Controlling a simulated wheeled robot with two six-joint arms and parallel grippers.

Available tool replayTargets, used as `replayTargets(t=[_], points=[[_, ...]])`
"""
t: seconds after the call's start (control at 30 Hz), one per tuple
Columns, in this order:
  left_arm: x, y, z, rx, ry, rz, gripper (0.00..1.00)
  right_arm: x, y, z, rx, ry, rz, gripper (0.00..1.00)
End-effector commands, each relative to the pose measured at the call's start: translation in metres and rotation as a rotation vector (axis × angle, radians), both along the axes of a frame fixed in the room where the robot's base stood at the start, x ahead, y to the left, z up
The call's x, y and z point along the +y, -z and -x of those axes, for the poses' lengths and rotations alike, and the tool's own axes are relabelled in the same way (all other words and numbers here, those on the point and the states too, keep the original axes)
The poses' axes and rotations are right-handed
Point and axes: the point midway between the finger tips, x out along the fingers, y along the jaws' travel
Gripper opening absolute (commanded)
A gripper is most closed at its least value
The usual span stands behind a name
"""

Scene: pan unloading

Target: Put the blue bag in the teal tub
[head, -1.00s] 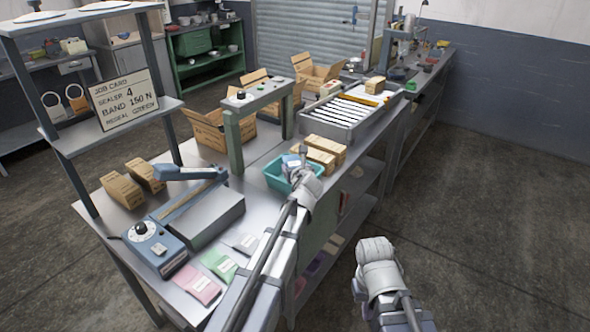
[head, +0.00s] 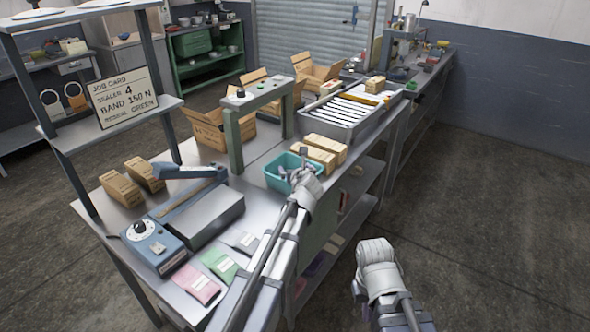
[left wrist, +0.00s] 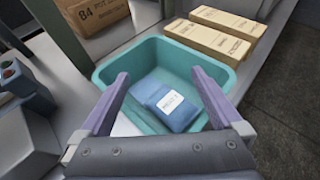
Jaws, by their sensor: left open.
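The blue bag (left wrist: 168,103) with a white label lies inside the teal tub (left wrist: 107,72), as the left wrist view shows. The tub also shows in the head view (head: 270,182) on the bench. My left gripper (left wrist: 160,76) is open above the tub, one finger on each side of the bag and apart from it. In the head view my left gripper (head: 298,168) hides part of the tub. A pale flat thing (left wrist: 125,126) shows low at the left in the tub, partly hidden by a finger. My right gripper (head: 375,248) hangs off the bench's right side.
Pink (head: 197,285), green (head: 220,263) and grey (head: 246,241) packets lie at the bench front, near the sealer (head: 153,248). Tan boxes (head: 325,148) stand just behind the tub. A green-grey frame (head: 234,140) rises left of it.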

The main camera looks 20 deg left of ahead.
Motion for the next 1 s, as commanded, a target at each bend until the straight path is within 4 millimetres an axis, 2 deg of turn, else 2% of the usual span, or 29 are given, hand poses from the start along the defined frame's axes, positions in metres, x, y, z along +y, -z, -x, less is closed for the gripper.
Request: replayTargets(t=[0.17, 0.2, 0.4, 0.6, 0.8, 1.0], points=[[-0.001, -0.019, 0.003, 0.000, 0.000, 0.000, 1.00, 0.000, -0.019, 0.000, 0.000, 0.000, 0.000, 0.00], [-0.006, -0.020, 0.014, 0.001, 0.002, 0.000, 1.00, 0.000, -0.020, 0.000, 0.000, 0.000, 0.000, 0.00], [-0.023, -0.038, 0.053, 0.000, 0.004, -0.001, 1.00, 0.000, -0.038, 0.000, 0.000, 0.000, 0.000, 0.00], [-0.037, -0.051, 0.082, 0.000, 0.002, 0.000, 1.00, 0.000, -0.051, 0.000, 0.000, 0.000, 0.000, 0.00], [-0.045, -0.057, 0.098, 0.000, 0.001, 0.000, 1.00, 0.000, -0.057, 0.000, 0.000, 0.000, 0.000, 0.00], [-0.047, -0.057, 0.101, 0.000, 0.000, 0.000, 1.00, 0.000, -0.057, 0.000, 0.000, 0.000, 0.000, 0.00]])
